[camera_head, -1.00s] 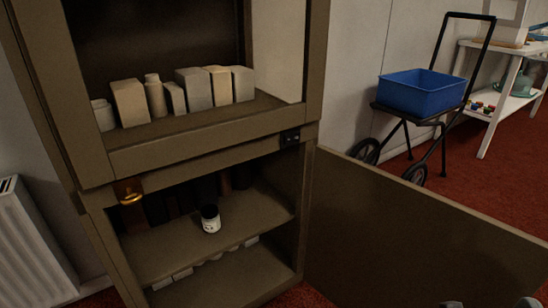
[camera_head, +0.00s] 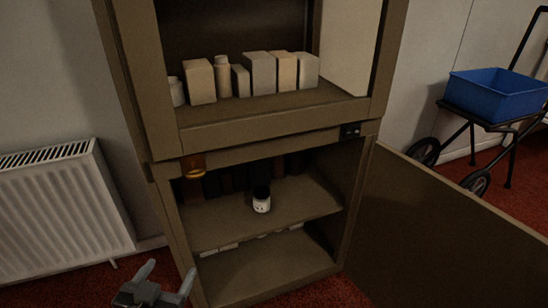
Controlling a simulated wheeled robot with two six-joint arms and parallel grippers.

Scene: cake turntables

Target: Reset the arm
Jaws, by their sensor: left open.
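My left gripper (camera_head: 165,280) shows at the bottom left of the head view. Its two grey fingers are spread apart with nothing between them. It is in front of the brown cabinet (camera_head: 265,134), low and to the left of the cabinet's lower opening. My right gripper is out of view. A small white jar with a dark lid (camera_head: 261,203) stands upright on the cabinet's middle shelf, apart from the gripper.
The lower cabinet door (camera_head: 440,235) stands open to the right. Pale boxes and bottles (camera_head: 259,73) line the upper shelf. A white radiator (camera_head: 62,210) is at the left. A blue crate (camera_head: 497,96) sits on a wheeled cart at the right. Red carpet covers the floor.

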